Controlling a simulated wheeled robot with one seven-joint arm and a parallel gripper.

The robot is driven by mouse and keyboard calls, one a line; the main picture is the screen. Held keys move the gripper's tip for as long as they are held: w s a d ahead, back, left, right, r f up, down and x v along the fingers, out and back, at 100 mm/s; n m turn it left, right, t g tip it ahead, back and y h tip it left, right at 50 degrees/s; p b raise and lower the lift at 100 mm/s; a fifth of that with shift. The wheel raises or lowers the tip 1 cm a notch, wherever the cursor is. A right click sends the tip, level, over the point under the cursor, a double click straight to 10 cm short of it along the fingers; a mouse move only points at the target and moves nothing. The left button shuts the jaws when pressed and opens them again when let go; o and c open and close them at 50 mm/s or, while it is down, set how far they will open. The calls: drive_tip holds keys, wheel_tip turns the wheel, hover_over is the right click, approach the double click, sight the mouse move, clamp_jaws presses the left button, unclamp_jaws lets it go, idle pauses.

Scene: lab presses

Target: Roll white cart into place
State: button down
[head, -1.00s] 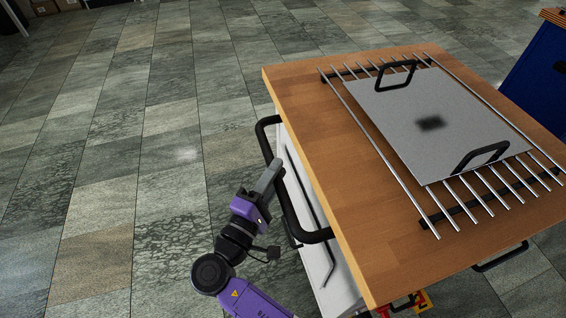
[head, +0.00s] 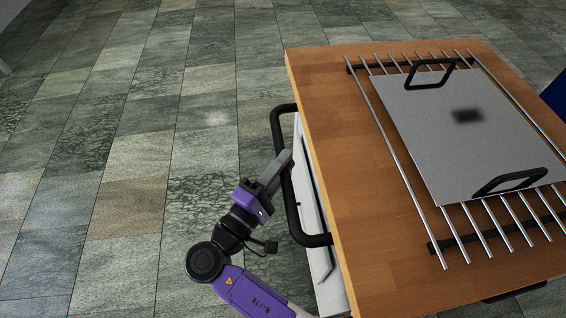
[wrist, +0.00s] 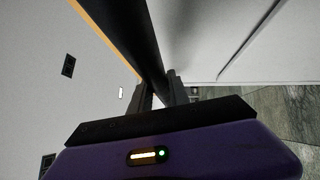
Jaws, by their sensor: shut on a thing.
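The white cart (head: 322,262) has a wooden top (head: 335,150) and stands at the right of the head view. A black bar handle (head: 288,200) runs along its left side. My gripper (head: 284,162) is shut on this handle, near its middle. In the wrist view the black handle (wrist: 145,40) passes between the two fingers (wrist: 163,92), with the cart's white side behind it. The finger pads' contact with the bar is partly hidden.
On the cart top lies a rack of metal rods (head: 395,165) carrying a grey plate (head: 470,130) with two black handles. A blue cabinet (head: 556,95) shows at the right edge. The tiled floor (head: 120,150) left of the cart is clear.

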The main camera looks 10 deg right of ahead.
drive_tip(key=shift+w+r, duration=0.15)
drive_tip(key=shift+r, duration=0.4)
drive_tip(key=c, duration=1.3)
unclamp_jaws()
drive_tip(key=shift+d, duration=0.1)
drive_tip(key=shift+o, duration=0.2)
drive_tip(key=shift+f, duration=0.15)
drive_tip(key=shift+f, duration=0.1)
drive_tip(key=r+v, duration=0.1)
drive_tip(key=v, duration=0.6)
drive_tip(key=shift+s+a+f, duration=0.3)
drive_tip(key=shift+f, duration=0.2)
